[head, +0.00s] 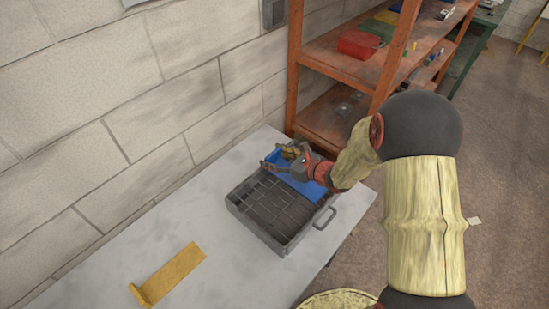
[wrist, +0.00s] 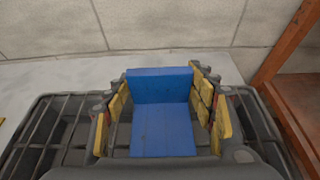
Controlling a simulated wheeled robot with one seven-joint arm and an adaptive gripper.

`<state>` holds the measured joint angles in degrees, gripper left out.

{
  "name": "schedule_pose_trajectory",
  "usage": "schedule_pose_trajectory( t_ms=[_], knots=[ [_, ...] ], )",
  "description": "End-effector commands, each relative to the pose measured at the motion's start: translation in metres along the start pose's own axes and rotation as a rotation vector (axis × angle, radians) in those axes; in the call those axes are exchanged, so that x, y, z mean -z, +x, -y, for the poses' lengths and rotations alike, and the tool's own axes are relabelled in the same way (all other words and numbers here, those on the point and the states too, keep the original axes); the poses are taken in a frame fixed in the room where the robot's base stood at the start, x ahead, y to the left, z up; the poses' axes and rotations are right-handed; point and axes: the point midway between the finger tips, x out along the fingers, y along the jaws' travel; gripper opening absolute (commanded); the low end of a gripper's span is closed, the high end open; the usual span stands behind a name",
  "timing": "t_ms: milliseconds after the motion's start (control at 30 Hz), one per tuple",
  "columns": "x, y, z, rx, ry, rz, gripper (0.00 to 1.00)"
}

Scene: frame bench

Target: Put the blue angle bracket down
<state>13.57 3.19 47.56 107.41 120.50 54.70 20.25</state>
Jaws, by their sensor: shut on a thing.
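The blue angle bracket (wrist: 162,129) is between the yellow-padded fingers of my gripper (wrist: 163,115) in the wrist view. One flange stands up at the far side and the other reaches toward the camera. In the head view the bracket (head: 297,187) is a blue patch at the far end of a dark grey wire rack tray (head: 262,226), with my gripper (head: 287,153) over it. My gripper is shut on the bracket. I cannot tell whether the bracket touches the tray's grid.
A yellow angle bracket (head: 172,277) lies on the grey bench (head: 213,285) at the front left. The bench left of the tray is mostly clear. A block wall (head: 110,120) runs behind, and an orange shelf unit (head: 380,75) stands past the bench's far end.

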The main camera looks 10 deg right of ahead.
Motion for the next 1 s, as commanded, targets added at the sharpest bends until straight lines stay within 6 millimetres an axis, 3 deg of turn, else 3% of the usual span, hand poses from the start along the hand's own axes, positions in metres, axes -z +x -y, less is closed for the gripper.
schedule_pose_trajectory(
  t_ms=[167, 200, 400, 500, 867, 1000],
  knots=[
    [0.003, 0.002, 0.0, 0.0, 0.0, 0.001, 0.19],
    [0.003, 0.001, 0.0, 0.0, 0.0, -0.001, 0.58],
    [0.003, 0.001, 0.0, 0.0, 0.0, -0.001, 0.69],
    [0.003, 0.001, 0.0, 0.0, 0.0, -0.001, 0.74],
    [-0.001, -0.001, 0.0, 0.0, 0.0, -0.001, 0.74],
    [-0.001, -0.018, 0.002, 0.004, 0.001, -0.001, 0.74]
  ],
)
